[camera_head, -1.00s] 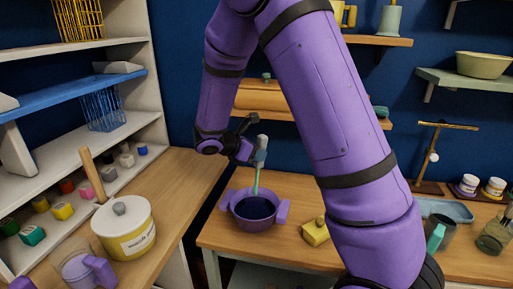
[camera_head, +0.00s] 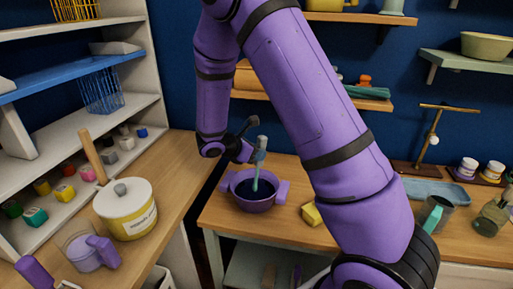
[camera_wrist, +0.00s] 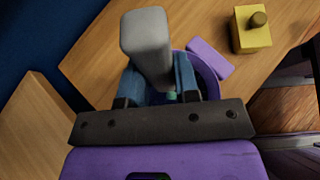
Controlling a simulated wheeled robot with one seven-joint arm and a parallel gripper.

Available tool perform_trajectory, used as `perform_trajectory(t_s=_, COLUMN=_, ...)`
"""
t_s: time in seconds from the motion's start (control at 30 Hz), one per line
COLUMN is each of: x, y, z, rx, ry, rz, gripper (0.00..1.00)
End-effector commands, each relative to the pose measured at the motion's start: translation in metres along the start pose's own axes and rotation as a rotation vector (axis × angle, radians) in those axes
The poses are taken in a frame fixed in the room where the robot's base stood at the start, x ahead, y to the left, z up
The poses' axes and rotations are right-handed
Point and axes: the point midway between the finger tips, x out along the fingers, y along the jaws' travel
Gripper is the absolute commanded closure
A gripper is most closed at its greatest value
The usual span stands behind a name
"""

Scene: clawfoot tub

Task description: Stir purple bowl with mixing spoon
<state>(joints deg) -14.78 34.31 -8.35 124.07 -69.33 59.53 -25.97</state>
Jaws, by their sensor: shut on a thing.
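The purple bowl (camera_head: 241,190), with two side handles and dark contents, stands on the wooden table. My gripper (camera_head: 259,157) is above the bowl and shut on the mixing spoon (camera_head: 256,177). The spoon is near upright, with a grey handle and a teal shaft that reaches down into the bowl. In the wrist view my gripper (camera_wrist: 160,92) holds the spoon's grey handle (camera_wrist: 147,42), which hides most of the bowl. Part of the bowl's rim (camera_wrist: 205,74) and one handle show there. The spoon's lower end is hidden in the bowl.
A yellow block with a knob (camera_head: 312,214) sits right of the bowl. A white and yellow lidded pot (camera_head: 126,208) and a clear cup with a purple handle (camera_head: 88,250) stand on the left counter. A green-grey cup (camera_head: 436,214) is at right.

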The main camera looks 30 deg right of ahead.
Motion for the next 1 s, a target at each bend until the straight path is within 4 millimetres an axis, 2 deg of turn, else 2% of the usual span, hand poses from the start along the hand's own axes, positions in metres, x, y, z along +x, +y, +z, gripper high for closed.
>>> perform_trajectory(t_s=0.5, x=0.016, y=0.000, z=-0.027, rx=-0.001, ry=0.000, rz=0.000, gripper=0.94)
perform_trajectory(t_s=1.0, x=0.018, y=0.000, z=-0.030, rx=0.001, ry=0.000, rz=0.001, gripper=0.94)
